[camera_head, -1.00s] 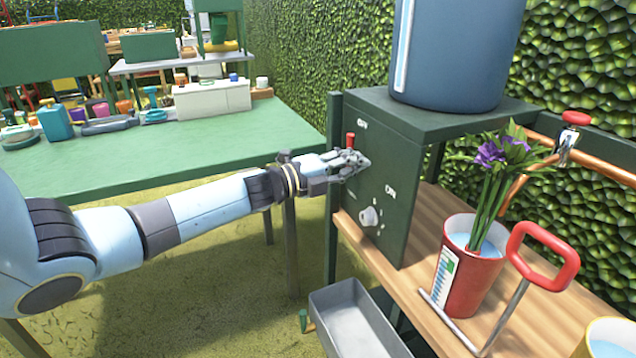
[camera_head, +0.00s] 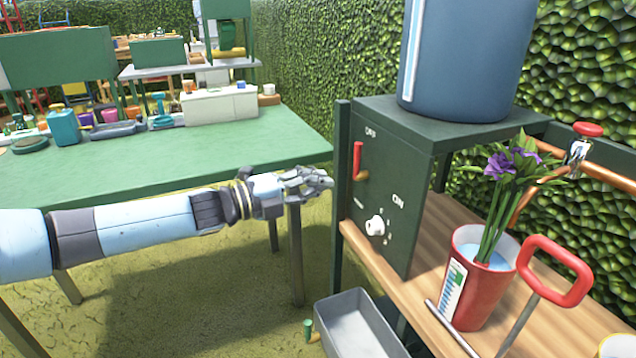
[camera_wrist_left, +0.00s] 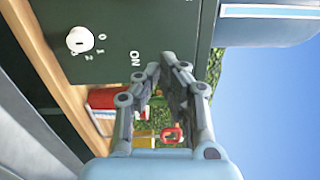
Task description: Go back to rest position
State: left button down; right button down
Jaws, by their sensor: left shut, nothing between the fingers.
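My left gripper (camera_head: 308,183) is shut and empty, held in the air to the left of a dark green control box (camera_head: 402,205). It is apart from the box. In the left wrist view, the gripper's fingers (camera_wrist_left: 170,68) come together in front of the box. The box face carries a red lever (camera_head: 358,161) pointing up and a white knob (camera_head: 375,226), with "OFF" and "ON" labels. The knob also shows in the left wrist view. My right gripper is not in view.
A blue tank (camera_head: 455,60) stands on the box. A red pot (camera_head: 470,290) with purple flowers (camera_head: 510,163) and a red-handled tool (camera_head: 560,272) stand on a wooden shelf (camera_head: 425,290). A green table (camera_head: 180,155) lies behind my arm. A grey trough (camera_head: 357,328) sits below.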

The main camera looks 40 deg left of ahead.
pick_arm(q)
jog(key=s+d+f+n+g+y, duration=0.15)
jog(key=s+f+n, duration=0.3)
jog(key=f, duration=0.55)
jog(key=s+f+n+g+y, duration=0.25)
jog(key=s+f, duration=0.35)
jog(key=f, duration=0.3)
jog(key=s+d+f+n+g+y, duration=0.15)
jog(key=s+f+n, duration=0.35)
jog(key=f, duration=0.5)
jog(key=s+d+f+n+g, duration=0.2)
jog(key=s+f, duration=0.3)
jog(key=s, duration=0.5)
jog(key=s+d+f+n+g+y, duration=0.1)
jog(key=s+d+f+n+g, duration=0.2)
jog(key=s, duration=0.8)
jog(key=s+d+f+n+g, duration=0.2)
jog(key=s+f+n+g, duration=0.3)
jog(key=s+f, duration=0.4)
jog(key=shift+s+d+n+g, duration=0.3)
jog(key=shift+s+n+g, duration=0.15)
jog(key=shift+s, duration=0.55)
jog(key=shift+w+y, duration=0.1)
jog(key=shift+y, duration=0.25)
